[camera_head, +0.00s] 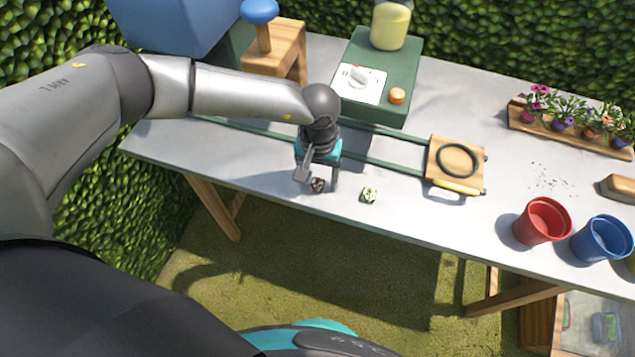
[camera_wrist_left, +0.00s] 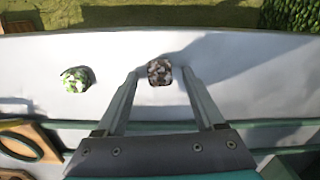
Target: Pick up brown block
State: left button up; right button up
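The brown block (camera_head: 318,185) is a small, mottled brown and white piece on the grey table, near its front edge. It also shows in the left wrist view (camera_wrist_left: 159,72). My left gripper (camera_head: 317,180) reaches down over the table with its fingers spread around the block. In the left wrist view the block lies between the open fingertips (camera_wrist_left: 160,74), with a gap on each side. My right gripper is not in view.
A green and white block (camera_head: 369,195) lies just right of the gripper. Green rails lead to a wooden plate (camera_head: 455,163) with a dark ring. A green machine (camera_head: 385,75) stands behind. A red pot (camera_head: 542,221) and a blue pot (camera_head: 602,238) stand at right.

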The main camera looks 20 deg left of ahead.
pick_arm(q)
grip_shut()
dwell(0.3)
dwell(0.3)
